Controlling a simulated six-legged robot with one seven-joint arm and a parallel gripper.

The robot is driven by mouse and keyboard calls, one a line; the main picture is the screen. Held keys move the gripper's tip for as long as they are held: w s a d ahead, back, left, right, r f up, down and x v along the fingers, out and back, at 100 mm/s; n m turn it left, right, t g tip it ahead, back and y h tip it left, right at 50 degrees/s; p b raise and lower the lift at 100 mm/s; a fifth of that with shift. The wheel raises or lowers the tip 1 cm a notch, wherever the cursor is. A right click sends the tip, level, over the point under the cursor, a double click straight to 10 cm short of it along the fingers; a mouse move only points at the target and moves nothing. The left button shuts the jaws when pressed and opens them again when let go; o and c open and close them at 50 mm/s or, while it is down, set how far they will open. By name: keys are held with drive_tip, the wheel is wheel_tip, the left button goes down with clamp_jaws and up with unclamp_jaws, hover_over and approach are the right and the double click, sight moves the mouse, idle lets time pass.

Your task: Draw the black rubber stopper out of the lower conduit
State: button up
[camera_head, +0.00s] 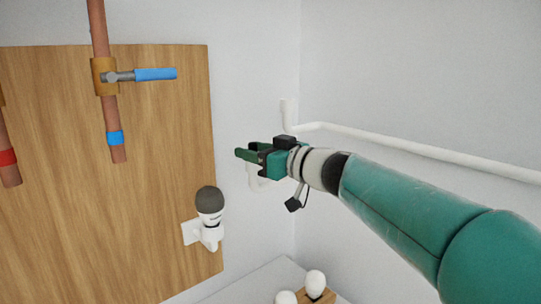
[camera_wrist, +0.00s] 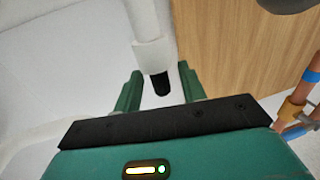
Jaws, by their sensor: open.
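The black rubber stopper (camera_wrist: 160,84) sits in the collared end of the white lower conduit (camera_wrist: 147,28) in the wrist view. My gripper (camera_wrist: 159,69) is open, with one green finger on each side of the stopper and a visible gap on both sides. I cannot tell whether the fingers are level with it in depth. In the head view my gripper (camera_head: 245,153) is in front of the wall, right of the wooden board. White conduit (camera_head: 258,178) shows just below it there; the stopper is not visible in that view.
The wooden board (camera_head: 150,190) carries copper pipes (camera_head: 99,30) with a blue-handled valve (camera_head: 155,74). A white fitting with a dark grey top (camera_head: 209,200) sticks out from its lower right. Another white conduit (camera_head: 400,145) runs along the right wall. White round-topped objects (camera_head: 315,282) stand below.

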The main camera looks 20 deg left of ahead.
sight(252, 143)
drive_tip(key=shift+a, duration=0.35)
clamp_jaws()
drive_tip(key=shift+r, duration=0.15)
drive_tip(key=shift+r, duration=1.95)
